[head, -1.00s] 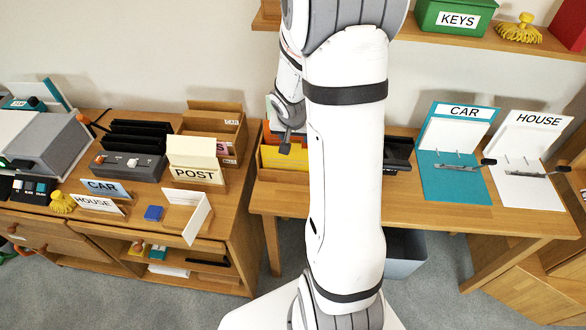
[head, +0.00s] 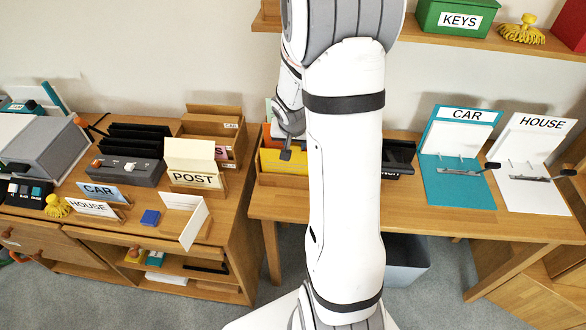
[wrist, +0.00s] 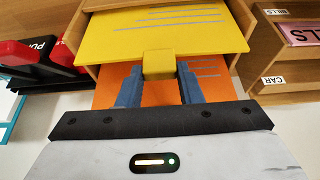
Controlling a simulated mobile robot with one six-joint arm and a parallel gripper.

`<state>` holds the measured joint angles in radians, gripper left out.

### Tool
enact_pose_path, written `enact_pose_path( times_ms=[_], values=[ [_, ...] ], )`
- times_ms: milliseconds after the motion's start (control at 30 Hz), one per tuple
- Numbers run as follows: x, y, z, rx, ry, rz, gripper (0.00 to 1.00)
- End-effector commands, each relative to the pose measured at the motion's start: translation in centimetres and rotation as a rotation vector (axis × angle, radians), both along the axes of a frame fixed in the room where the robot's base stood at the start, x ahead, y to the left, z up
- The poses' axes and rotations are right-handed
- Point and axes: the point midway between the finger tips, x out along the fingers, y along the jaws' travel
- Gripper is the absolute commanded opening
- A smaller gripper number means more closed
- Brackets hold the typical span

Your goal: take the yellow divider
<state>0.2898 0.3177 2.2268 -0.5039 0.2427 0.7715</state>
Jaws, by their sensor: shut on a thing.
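The yellow divider (wrist: 120,42) is a flat sheet with grey printed lines and a small tab at its near edge. In the wrist view my gripper (wrist: 159,75) is shut on that tab. The yellow divider (head: 285,162) also shows in the head view, in a wooden box (head: 268,178) on the desk. An orange divider (wrist: 210,88) lies behind it in the wrist view.
A wooden sorter (head: 215,130) is on the left. The teal CAR binder (head: 455,190) and white HOUSE binder (head: 530,195) lie open on the right. A shelf with a green KEYS box (head: 455,18) is above.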

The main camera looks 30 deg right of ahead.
Motion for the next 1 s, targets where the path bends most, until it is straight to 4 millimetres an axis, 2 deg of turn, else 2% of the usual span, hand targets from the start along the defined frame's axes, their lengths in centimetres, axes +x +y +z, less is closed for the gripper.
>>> enact_pose_path(
  times_ms=[33, 233, 533, 1000],
  values=[
    [0.0, 0.0, 0.0, 0.0, 0.0, 0.0, 0.16],
    [0.0, 0.0, 0.0, 0.0, 0.0, -0.001, 0.0],
    [0.0, 0.0, 0.1, 0.0, 0.0, -0.001, 0.0],
    [0.0, 0.0, 1.5, 0.0, -0.001, -0.002, 0.0]
  ],
)
